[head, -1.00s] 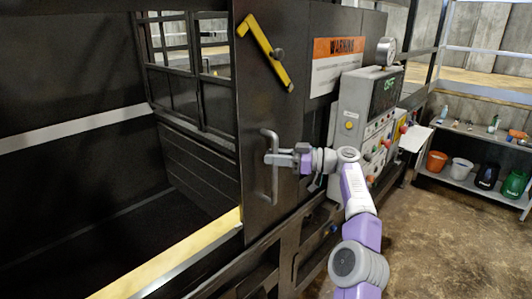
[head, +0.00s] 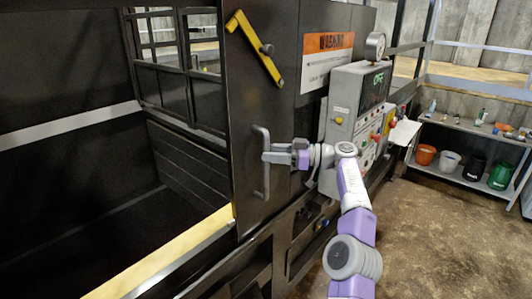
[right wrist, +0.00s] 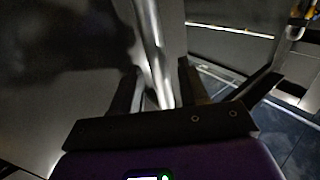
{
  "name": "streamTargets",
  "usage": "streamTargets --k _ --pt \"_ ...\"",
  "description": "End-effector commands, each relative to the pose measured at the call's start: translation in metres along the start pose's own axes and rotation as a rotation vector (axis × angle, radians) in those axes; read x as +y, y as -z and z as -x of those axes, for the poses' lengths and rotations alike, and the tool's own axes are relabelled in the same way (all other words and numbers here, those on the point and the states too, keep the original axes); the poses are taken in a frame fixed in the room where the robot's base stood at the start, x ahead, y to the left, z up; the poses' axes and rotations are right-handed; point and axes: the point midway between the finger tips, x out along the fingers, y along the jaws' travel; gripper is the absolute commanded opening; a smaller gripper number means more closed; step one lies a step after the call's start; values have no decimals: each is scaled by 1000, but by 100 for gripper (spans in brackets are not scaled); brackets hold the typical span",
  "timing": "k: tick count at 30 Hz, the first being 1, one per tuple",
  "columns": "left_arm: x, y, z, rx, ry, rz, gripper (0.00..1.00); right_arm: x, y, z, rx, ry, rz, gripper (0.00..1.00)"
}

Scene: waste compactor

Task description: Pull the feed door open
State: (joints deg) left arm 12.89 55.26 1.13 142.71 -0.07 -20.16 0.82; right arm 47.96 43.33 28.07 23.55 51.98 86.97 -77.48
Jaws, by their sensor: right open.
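The feed door (head: 245,103) is a tall dark panel with a vertical grey bar handle (head: 266,182), standing at the right end of a dark open bay. A yellow latch bar (head: 252,47) sits slanted near the top of the door. My right gripper (head: 268,157) is at the middle of the handle. In the right wrist view the handle bar (right wrist: 149,45) runs down between the two dark fingers of my right gripper (right wrist: 160,85), which are apart. I cannot tell whether either finger touches the bar. My left gripper is not in view.
A grey control panel (head: 345,112) with a display and buttons stands right of the door, close to my right arm. A yellow sill (head: 165,258) edges the bay at lower left. A shelf (head: 460,173) with several bins stands at right. The floor between is clear.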

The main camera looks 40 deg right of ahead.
Motion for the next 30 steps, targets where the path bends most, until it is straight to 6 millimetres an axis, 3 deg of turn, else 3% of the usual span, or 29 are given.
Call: streamTargets --k 4,10,30 --pt "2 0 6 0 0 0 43 1 2 28 1 -4 0 44" --pt "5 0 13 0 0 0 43 0 2 50 2 0 0 44" --pt "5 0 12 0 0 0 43 0 0 53 1 1 0 44"
